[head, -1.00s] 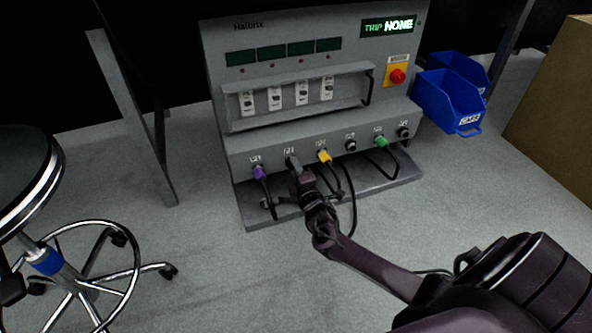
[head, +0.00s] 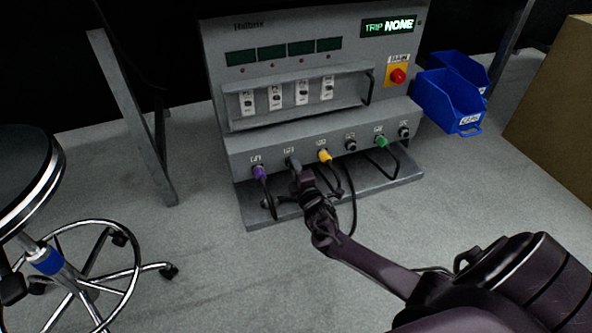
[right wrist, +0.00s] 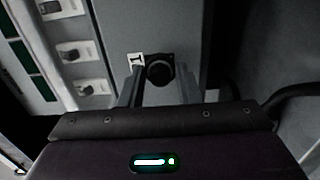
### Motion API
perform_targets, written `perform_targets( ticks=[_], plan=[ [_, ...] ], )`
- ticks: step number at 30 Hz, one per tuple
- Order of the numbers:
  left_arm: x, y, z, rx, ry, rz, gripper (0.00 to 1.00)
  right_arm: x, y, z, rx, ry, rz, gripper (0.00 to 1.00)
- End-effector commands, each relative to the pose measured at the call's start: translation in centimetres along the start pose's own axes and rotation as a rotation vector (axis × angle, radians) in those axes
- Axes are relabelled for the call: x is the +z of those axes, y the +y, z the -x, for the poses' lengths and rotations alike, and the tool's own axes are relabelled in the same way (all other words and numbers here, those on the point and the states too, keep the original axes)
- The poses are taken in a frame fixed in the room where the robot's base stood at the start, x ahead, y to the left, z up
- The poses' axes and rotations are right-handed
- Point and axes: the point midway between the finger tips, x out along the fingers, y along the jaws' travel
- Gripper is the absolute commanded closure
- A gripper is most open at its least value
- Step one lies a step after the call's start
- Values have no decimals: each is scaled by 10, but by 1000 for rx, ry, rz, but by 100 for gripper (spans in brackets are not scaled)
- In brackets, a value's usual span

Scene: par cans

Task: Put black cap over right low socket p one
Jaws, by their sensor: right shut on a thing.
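My right gripper (head: 296,172) is at the second socket position from the left on the low front of the grey panel (head: 300,138). In the right wrist view, my right gripper (right wrist: 158,90) has its fingers on both sides of a round black thing, which looks like the black cap (right wrist: 160,72). It is against or very near the panel face, beside a small white label (right wrist: 135,60). Whether it is fully seated cannot be told. In the head view the gripper hides most of it. My left gripper is not in view.
Purple (head: 259,172), yellow (head: 324,156) and green (head: 381,142) plugs with black cables sit in the same row. Dark fittings (head: 351,146) (head: 404,132) show further right. Blue bins (head: 450,102) stand right of the panel, a stool (head: 30,190) at left.

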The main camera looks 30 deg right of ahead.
Motion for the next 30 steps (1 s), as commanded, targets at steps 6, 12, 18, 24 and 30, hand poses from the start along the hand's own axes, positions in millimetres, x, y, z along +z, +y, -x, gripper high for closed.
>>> perform_targets(
  ticks=[6,12,18,24,30],
  plan=[
    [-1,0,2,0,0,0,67,0,0,-4,1,0,0,94],
    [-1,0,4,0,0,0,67,0,0,-7,0,-1,1,94],
    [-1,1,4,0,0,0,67,0,0,-9,0,-1,1,94],
    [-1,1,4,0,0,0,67,0,0,-8,0,0,1,58],
    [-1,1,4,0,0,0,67,0,0,-8,0,0,1,45]
  ],
)
